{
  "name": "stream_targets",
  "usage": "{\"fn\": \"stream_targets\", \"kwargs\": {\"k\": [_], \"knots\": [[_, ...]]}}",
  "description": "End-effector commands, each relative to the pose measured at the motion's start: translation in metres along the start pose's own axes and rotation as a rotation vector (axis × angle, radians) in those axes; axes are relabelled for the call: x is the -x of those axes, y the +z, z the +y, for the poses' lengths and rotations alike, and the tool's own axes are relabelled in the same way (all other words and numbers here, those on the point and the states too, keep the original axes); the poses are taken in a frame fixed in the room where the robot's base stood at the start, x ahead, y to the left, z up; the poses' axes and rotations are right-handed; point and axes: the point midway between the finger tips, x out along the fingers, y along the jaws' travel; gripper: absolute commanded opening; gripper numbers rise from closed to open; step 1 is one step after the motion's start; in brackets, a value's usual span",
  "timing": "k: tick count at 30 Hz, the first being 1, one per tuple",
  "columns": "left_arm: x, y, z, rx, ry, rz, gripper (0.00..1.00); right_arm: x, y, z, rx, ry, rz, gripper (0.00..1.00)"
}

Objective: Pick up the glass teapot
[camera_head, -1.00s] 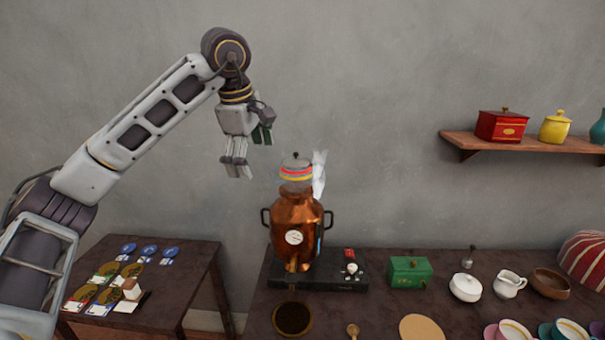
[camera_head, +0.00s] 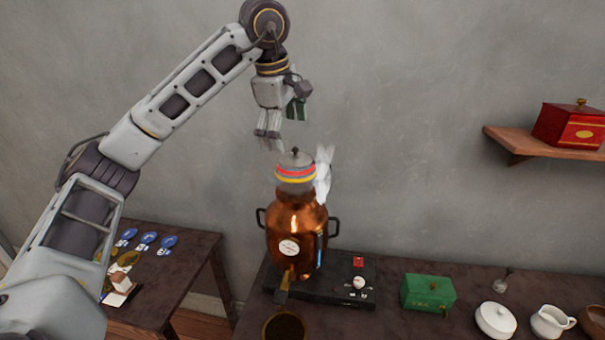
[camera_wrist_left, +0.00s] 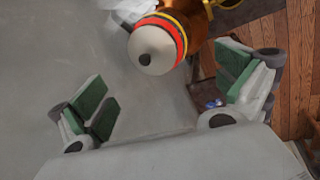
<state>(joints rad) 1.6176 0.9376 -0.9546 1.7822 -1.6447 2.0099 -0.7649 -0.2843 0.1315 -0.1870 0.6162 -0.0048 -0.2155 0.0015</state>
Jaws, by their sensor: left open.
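The glass teapot (camera_head: 295,184) stands on top of a copper urn (camera_head: 296,230). It has red and yellow bands, a grey lid with a dark knob, and a whitish, jagged part on its right side. My left gripper (camera_head: 270,143) is open and empty, pointing down, slightly above and left of the lid, apart from it in the picture. In the left wrist view the teapot (camera_wrist_left: 155,48) shows near the top, lid toward the camera, beyond the spread green-padded fingers (camera_wrist_left: 165,95). My right gripper is not in view.
The urn stands on a black burner (camera_head: 335,291) on the dark table. A green box (camera_head: 428,293) and a white lidded bowl (camera_head: 495,319) are to its right. A wall shelf (camera_head: 512,140) holds a red box (camera_head: 568,126). A side table (camera_head: 190,268) stands left.

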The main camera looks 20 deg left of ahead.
Motion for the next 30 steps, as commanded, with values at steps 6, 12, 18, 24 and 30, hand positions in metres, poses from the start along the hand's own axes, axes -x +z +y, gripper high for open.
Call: {"fn": "stream_targets", "kwargs": {"k": [6,12,18,24,30], "knots": [[0.000,0.000,0.000,0.000,0.000,0.000,1.00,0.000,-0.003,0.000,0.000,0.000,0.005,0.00],[-0.001,0.000,0.000,0.000,0.000,0.000,1.00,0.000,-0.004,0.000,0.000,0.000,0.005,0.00],[-0.010,0.000,0.000,0.001,-0.001,0.000,1.00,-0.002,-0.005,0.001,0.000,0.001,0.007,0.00],[-0.029,0.000,-0.001,0.001,-0.003,0.000,1.00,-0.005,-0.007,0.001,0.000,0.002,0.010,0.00],[-0.054,0.000,0.000,0.000,-0.002,0.000,1.00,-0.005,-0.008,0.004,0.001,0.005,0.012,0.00]]}}
